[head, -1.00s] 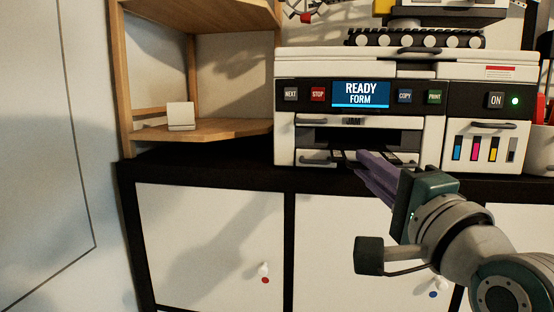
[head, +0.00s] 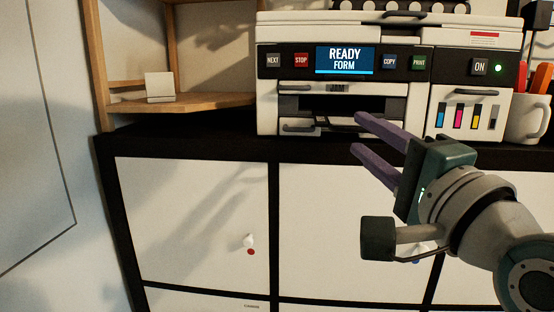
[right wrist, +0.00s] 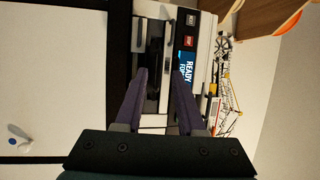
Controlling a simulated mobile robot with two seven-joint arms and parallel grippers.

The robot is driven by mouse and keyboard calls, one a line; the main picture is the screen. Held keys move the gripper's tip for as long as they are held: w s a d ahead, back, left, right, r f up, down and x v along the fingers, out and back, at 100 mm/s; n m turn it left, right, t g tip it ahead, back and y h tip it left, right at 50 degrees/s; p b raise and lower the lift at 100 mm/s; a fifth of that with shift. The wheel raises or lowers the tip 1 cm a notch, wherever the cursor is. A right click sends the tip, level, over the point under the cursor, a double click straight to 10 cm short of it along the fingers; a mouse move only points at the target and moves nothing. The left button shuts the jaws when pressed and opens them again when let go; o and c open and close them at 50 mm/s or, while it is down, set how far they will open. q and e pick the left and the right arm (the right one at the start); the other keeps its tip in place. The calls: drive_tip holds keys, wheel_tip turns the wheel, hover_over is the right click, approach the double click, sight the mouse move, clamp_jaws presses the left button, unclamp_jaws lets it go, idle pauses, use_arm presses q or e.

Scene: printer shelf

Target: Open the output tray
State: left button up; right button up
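The white and black printer (head: 345,30) stands on the cabinet top, its screen reading "READY FORM". Its front has a dark opening (head: 330,103) below an upper panel with a handle (head: 295,88). A low tray front with a handle (head: 298,128) sits under the opening; I cannot tell for sure which part is the output tray. My right gripper (head: 358,134) is open and empty, its purple fingers apart in front of the opening's lower right. In the right wrist view the open fingers (right wrist: 156,70) point at the printer front, with nothing between them. My left gripper is not in view.
A black and white cabinet (head: 195,215) with small knobs stands below. A wooden shelf (head: 195,102) with a small white card stand (head: 159,87) is left of the printer. Ink panel (head: 465,115) and a mug (head: 525,120) are at right. Space before the cabinet's left is clear.

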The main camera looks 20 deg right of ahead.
drive_tip(key=d+r+b+v, duration=0.1)
drive_tip(key=b+v, duration=0.1)
drive_tip(key=v, duration=0.4)
drive_tip(key=shift+a+f, duration=0.45)
drive_tip(key=shift+a, duration=0.05)
